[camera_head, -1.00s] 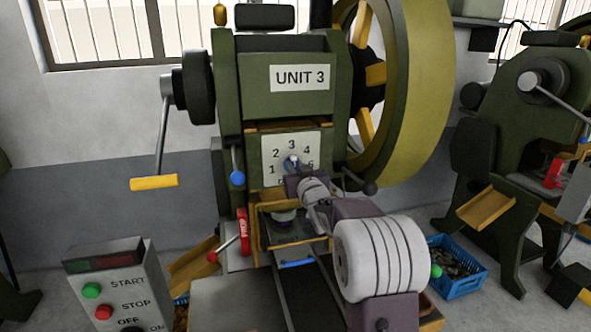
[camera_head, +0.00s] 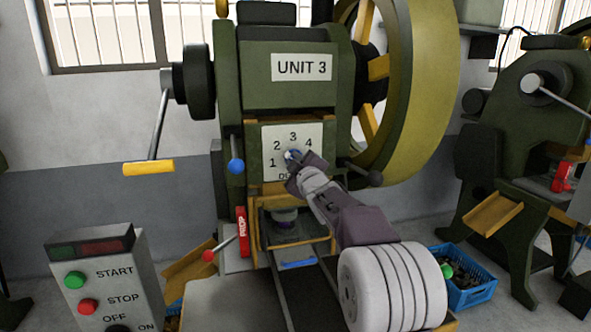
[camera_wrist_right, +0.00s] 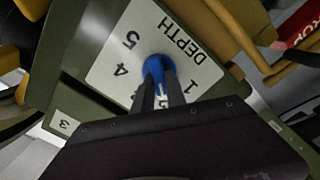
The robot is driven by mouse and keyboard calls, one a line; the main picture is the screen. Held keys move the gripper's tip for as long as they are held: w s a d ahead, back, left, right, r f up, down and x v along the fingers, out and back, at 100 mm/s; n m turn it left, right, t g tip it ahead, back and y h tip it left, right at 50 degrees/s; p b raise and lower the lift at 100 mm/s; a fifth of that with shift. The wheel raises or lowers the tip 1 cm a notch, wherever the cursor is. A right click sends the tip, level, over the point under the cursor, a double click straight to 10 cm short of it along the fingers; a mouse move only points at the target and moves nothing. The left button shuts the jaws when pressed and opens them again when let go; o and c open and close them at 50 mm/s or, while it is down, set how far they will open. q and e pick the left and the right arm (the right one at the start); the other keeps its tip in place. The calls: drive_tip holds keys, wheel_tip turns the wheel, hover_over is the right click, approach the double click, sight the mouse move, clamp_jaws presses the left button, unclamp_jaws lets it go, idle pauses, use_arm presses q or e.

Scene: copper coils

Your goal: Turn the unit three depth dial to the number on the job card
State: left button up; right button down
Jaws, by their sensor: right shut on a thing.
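The unit three depth dial is a blue knob (camera_head: 292,155) on a white number plate (camera_head: 270,135) below the UNIT 3 sign. My right gripper (camera_head: 294,161) is shut on the knob, its arm reaching up from the lower right. In the right wrist view, the two dark fingers (camera_wrist_right: 160,92) close on the blue knob (camera_wrist_right: 157,66). There, 1, 4, 5 and DEPTH are readable on the plate (camera_wrist_right: 120,60); the fingers partly cover the other numbers. The pointer direction cannot be told clearly. No job card is identifiable. My left gripper is out of view.
A control box (camera_head: 105,285) with START and STOP buttons stands at lower left. A red PROP piece (camera_head: 242,232) is left of the die area. Levers (camera_head: 236,165) and (camera_head: 374,177) flank the plate. A large yellow-green flywheel (camera_head: 425,90) is at right.

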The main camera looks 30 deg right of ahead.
drive_tip(key=shift+f+n+b, duration=0.2)
drive_tip(key=shift+n+b, duration=0.85)
drive_tip(key=shift+n, duration=1.2)
drive_tip(key=shift+f+n+b, duration=0.15)
drive_tip(key=shift+n+b, duration=0.85)
drive_tip(key=shift+n, duration=1.25)
drive_tip(key=c, duration=1.4)
unclamp_jaws()
drive_tip(key=shift+a, duration=0.1)
drive_tip(key=shift+o, duration=0.2)
